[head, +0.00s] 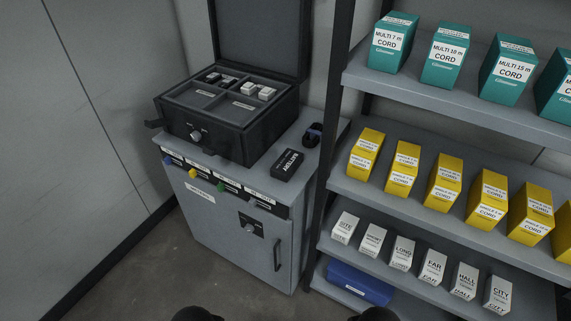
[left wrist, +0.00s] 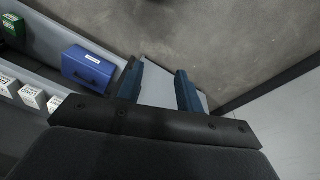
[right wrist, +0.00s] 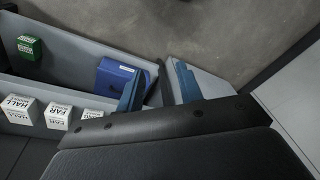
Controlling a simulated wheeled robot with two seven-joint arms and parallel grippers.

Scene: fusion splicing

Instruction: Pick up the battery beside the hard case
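The battery (head: 287,165) is a black block with white "BATTERY" lettering. It lies on the grey cabinet top, just right of the hard case. The hard case (head: 222,137) is black, stands open with its lid raised at the back, and has a divided tray with small white and dark pieces inside. My left gripper (left wrist: 157,78) is open and empty, with blue fingers apart. My right gripper (right wrist: 155,80) is also open and empty. Both are away from the battery, low in front of the cabinet; the head view does not show their fingers.
A small dark-blue device (head: 312,134) sits behind the battery. A black post and shelf rack (head: 440,93) with teal, yellow and white boxes stand close on the right. A blue case (head: 357,283) lies on the bottom shelf. The floor (head: 165,262) in front of the cabinet is clear.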

